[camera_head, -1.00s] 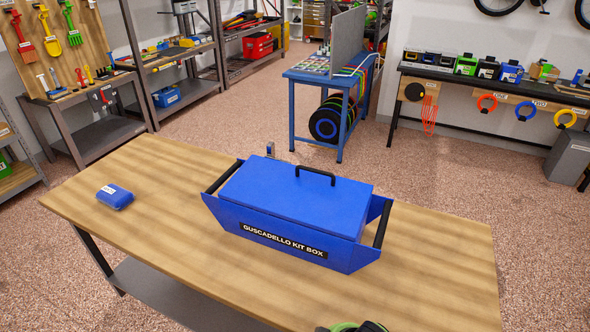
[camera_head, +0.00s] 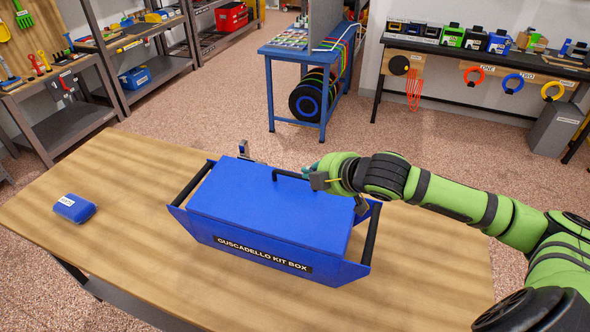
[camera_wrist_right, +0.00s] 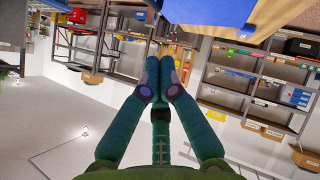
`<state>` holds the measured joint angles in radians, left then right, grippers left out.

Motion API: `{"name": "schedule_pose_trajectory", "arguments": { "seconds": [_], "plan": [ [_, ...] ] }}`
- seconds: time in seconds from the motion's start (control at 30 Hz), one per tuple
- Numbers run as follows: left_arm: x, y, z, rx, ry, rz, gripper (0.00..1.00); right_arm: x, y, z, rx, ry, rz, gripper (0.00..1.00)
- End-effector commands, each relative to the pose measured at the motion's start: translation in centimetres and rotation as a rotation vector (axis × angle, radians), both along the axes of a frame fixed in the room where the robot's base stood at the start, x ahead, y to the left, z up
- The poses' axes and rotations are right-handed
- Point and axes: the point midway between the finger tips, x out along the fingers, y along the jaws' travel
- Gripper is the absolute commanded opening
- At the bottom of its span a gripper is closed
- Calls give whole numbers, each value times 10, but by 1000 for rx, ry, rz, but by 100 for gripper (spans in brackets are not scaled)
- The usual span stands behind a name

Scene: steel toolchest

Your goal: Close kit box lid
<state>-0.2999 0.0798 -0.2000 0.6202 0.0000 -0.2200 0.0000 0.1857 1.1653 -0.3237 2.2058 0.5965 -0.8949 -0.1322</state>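My right gripper (camera_head: 311,169) is above the lid's far right part, by the handle's right end; contact cannot be told. In the right wrist view, the fingers (camera_wrist_right: 158,62) come together with nothing visible between them, and a blue box surface (camera_wrist_right: 205,10) shows at the top. My left gripper is out of view.
The wooden workbench (camera_head: 110,190) has a small blue object (camera_head: 73,208) at the left. Its left and front right parts are bare. A blue table (camera_head: 270,85) with cable reels stands behind, a dark bench (camera_head: 480,62) at the far right.

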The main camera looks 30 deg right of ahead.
Motion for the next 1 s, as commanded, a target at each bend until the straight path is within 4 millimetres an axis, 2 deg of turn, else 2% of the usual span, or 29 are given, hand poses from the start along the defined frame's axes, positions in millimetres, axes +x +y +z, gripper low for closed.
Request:
{"name": "schedule_pose_trajectory", "arguments": {
  "seconds": [0.5,0.7,1.0],
  "plan": [
    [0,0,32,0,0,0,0,75,11,-51,0,4,-3,0],
    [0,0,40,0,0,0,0,84,-1,-71,1,2,0,0],
    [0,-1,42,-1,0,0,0,87,-6,-81,-1,1,2,0]
  ]
}}
